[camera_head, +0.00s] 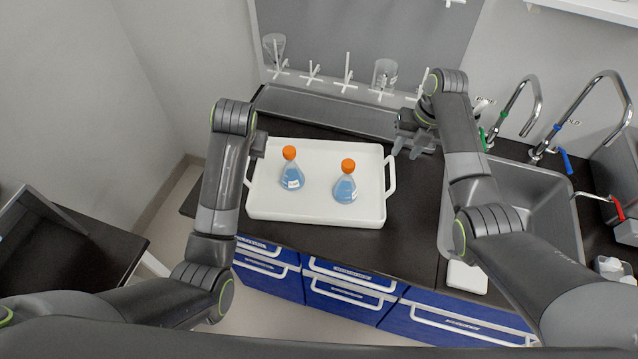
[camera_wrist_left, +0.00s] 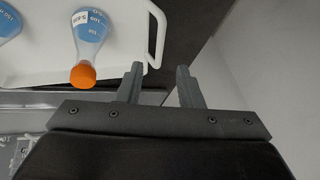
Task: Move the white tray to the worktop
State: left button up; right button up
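The white tray (camera_head: 320,210) lies flat on the black worktop (camera_head: 410,240) in the head view. It carries two flasks of blue liquid with orange caps, a left flask (camera_head: 292,177) and a right flask (camera_head: 345,188). My left gripper (camera_wrist_left: 160,72) is open and empty, its fingertips close to a tray handle (camera_wrist_left: 158,35) in the left wrist view. In the head view that gripper is mostly hidden by its own arm at the tray's left side. My right gripper (camera_head: 408,152) is open and empty, just beyond the right handle (camera_head: 391,174), apart from it.
A sink (camera_head: 530,205) with taps is on the right. Blue drawers (camera_head: 345,292) are below the worktop's front edge. Another dark table (camera_head: 70,240) stands at the left.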

jog(key=shift+d+r, duration=0.25)
jog(key=shift+r, duration=1)
jog(key=shift+f, duration=0.1)
